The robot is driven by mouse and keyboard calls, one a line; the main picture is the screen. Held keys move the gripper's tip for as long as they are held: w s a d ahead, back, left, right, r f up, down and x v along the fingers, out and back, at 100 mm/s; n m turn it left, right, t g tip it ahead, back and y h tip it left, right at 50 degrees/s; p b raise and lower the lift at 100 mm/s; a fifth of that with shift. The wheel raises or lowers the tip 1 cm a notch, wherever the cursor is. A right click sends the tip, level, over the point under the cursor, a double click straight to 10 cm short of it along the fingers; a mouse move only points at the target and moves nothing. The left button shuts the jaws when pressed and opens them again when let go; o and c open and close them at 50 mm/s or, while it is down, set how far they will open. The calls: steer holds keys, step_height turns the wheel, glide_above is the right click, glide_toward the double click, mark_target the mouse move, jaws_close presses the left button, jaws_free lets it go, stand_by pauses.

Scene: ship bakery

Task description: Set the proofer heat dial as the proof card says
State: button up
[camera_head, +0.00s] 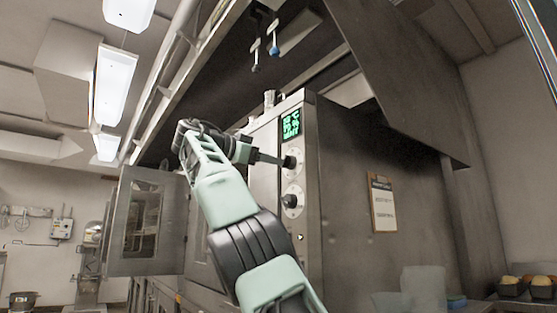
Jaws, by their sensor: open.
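The proofer (265,185) is a steel cabinet with a narrow front control panel. A green-lit display (291,124) is at the panel's top; its small text is hard to read. Below it are an upper dial (293,161) and a lower dial (292,201), each a dark knob on a pale round plate. I cannot tell which is the heat dial. A card on a clipboard (383,204), likely the proof card, hangs on the cabinet's right side; its writing is too small to read. My gripper (281,161) is open, its fingertips at the upper dial's knob; contact is unclear.
A glass-windowed door (146,222) stands open at the left. A steel hood (395,75) slopes overhead, with small hanging handles (274,42) beneath. Baked goods in dark tins (525,288) sit at the lower right. A mixer (92,250) stands at the far left.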

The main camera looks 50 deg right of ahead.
steer(key=p+v, duration=0.4)
steer(key=v, duration=0.8)
steer(key=shift+a, duration=0.4)
steer(key=shift+w, duration=0.1)
